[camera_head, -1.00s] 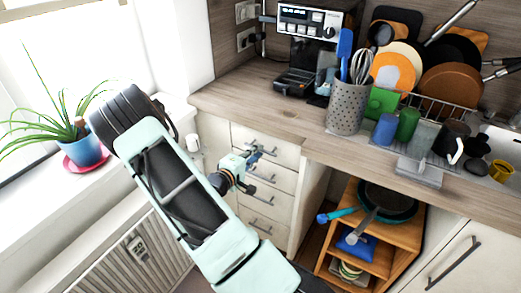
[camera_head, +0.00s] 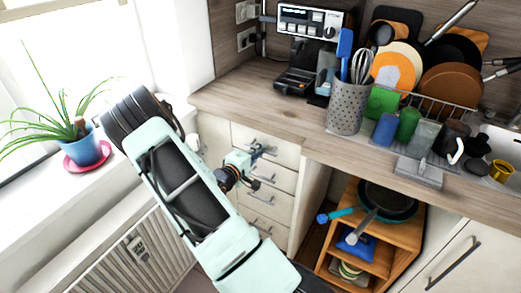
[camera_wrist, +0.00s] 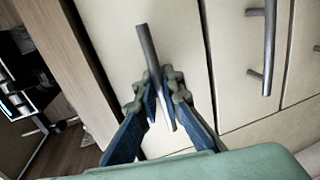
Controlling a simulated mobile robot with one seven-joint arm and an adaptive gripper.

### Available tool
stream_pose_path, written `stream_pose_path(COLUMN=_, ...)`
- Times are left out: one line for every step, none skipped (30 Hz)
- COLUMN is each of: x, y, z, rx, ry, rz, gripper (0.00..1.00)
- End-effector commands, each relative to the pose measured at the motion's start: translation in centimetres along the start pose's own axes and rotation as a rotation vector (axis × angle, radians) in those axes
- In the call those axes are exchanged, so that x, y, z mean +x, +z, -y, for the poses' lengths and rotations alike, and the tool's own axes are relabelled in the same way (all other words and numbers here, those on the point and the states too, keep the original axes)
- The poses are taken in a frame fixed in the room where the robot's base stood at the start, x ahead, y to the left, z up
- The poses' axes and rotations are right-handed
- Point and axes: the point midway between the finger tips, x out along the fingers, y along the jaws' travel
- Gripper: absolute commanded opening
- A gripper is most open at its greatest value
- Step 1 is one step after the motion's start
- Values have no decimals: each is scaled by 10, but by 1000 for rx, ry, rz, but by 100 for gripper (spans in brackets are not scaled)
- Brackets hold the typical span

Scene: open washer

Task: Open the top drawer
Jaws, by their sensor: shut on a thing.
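The top drawer (camera_head: 288,154) is a cream front directly under the wooden counter, at the centre of the head view. My gripper (camera_head: 261,151) is in front of it. In the wrist view my gripper (camera_wrist: 160,90) has its blue fingers on either side of the grey bar handle (camera_wrist: 147,48), shut on it. One end of the bar sticks out beyond the fingertips and the other shows between the fingers. The top drawer front also shows behind the handle in the wrist view (camera_wrist: 111,40). The drawer looks flush; I cannot tell whether it has a small gap.
Lower drawers with grey handles (camera_head: 262,198) lie below. The counter (camera_head: 240,93) above holds a coffee machine, a utensil holder (camera_head: 347,108) and dishes. An open shelf (camera_head: 385,237) with a pan is at the right. A potted plant (camera_head: 85,148) stands on the left sill.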

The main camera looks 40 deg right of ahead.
Motion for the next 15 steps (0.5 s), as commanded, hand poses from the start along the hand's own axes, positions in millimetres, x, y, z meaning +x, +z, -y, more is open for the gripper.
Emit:
stream_pose_path(x=0, y=0, z=0, rx=0, ry=0, rz=0, gripper=0)
stream_pose_path(x=0, y=0, z=0, rx=0, ry=0, rz=0, gripper=0)
stream_pose_path(x=0, y=0, z=0, rx=0, ry=0, rz=0, gripper=0)
stream_pose_path(x=-1, y=0, z=0, rx=0, ry=0, rz=0, gripper=0)
stream_pose_path(x=-2, y=0, z=0, rx=0, ry=0, rz=0, gripper=0)
stream_pose_path(x=-4, y=0, z=1, rx=0, ry=-1, rz=-1, gripper=0)
stream_pose_path(x=-5, y=0, z=2, rx=0, ry=-1, rz=-1, gripper=0)
stream_pose_path(x=-7, y=0, z=2, rx=0, ry=-1, rz=-1, gripper=0)
stream_pose_path(x=-11, y=0, z=3, rx=-1, ry=-1, rz=-1, gripper=0)
stream_pose_path(x=-15, y=0, z=4, rx=-1, ry=-1, rz=-1, gripper=0)
stream_pose_path(x=-19, y=0, z=5, rx=0, ry=-1, rz=-1, gripper=0)
stream_pose_path(x=-25, y=-1, z=6, rx=0, ry=-1, rz=-2, gripper=0)
stream_pose_path(x=-31, y=-1, z=8, rx=-1, ry=-2, rz=-3, gripper=0)
stream_pose_path(x=-36, y=-1, z=9, rx=-1, ry=-2, rz=-3, gripper=0)
stream_pose_path(x=-45, y=-1, z=11, rx=-1, ry=-1, rz=-3, gripper=0)
